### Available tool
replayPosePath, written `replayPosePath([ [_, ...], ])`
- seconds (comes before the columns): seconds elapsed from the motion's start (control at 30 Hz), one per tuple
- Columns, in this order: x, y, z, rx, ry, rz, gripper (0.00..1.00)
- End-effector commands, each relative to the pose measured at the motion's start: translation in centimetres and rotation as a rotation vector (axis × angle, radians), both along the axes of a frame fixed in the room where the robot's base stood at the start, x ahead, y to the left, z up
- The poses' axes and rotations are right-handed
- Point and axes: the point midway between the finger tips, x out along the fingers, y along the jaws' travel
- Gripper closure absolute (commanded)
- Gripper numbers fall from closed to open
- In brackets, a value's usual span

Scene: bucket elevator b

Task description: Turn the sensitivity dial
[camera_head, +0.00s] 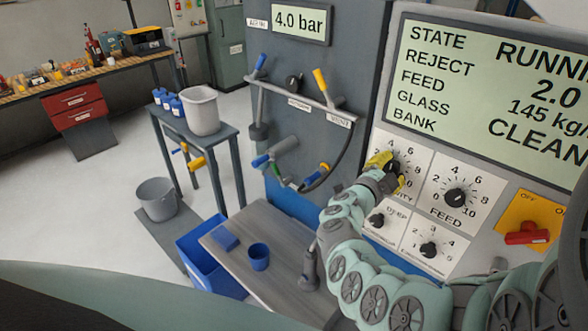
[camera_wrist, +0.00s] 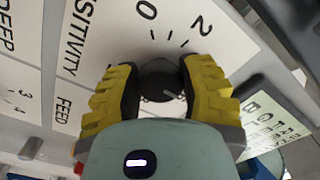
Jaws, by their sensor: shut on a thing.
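The sensitivity dial is a round black knob on a white plate marked with numbers, at the upper left of the control panel; the knob (camera_wrist: 160,82) shows between my fingers in the wrist view. In the head view its plate (camera_head: 412,156) is partly covered by my gripper (camera_head: 385,165). My gripper also shows in the wrist view (camera_wrist: 160,95), with its yellow-padded fingers on either side of the knob, shut on it. The knob's exact pointer reading is hard to tell.
The feed dial (camera_head: 456,197) is just right of it, with two smaller knobs (camera_head: 376,220) (camera_head: 429,250) below. A red switch (camera_head: 527,234) sits on a yellow plate farther right. The display screen (camera_head: 490,90) is above. A grey table (camera_head: 270,285) stands below left.

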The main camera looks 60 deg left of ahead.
Motion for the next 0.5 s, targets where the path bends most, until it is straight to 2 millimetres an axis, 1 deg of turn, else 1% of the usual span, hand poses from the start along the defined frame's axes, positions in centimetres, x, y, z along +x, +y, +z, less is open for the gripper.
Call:
replayPosePath([
  [0.03,0.1,-0.12,-0.27,0.011,0.006,-0.003,0.95],
  [0.5,0.05,0.01,-0.11,0.033,0.012,0.002,0.94],
])
